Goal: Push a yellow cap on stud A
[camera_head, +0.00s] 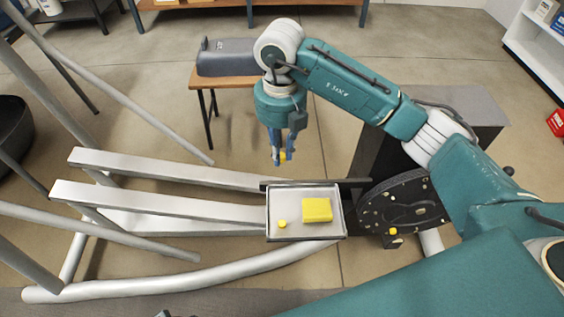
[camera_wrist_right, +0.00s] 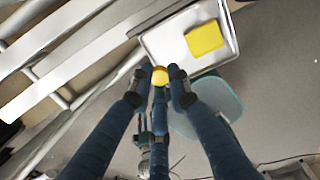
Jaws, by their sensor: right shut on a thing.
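My right gripper (camera_head: 279,160) points down beyond the tray's back edge in the head view. It is shut on a small yellow cap (camera_head: 283,156), which also shows between the fingertips in the right wrist view (camera_wrist_right: 160,76). A grey tray (camera_head: 293,195) holds a second round yellow cap (camera_head: 282,224) and a yellow block (camera_head: 317,210). The block also shows in the right wrist view (camera_wrist_right: 205,39). Another small yellow piece (camera_head: 393,231) sits at the lower edge of a dark round part (camera_head: 402,207). I cannot tell which spot is stud A. My left gripper is not in view.
The elliptical's silver rails (camera_head: 170,205) run left from the tray. A small wooden table (camera_head: 222,82) with a grey housing (camera_head: 225,58) stands behind my right gripper. Shelves (camera_head: 535,45) stand at the far right. Open floor lies between the table and the rails.

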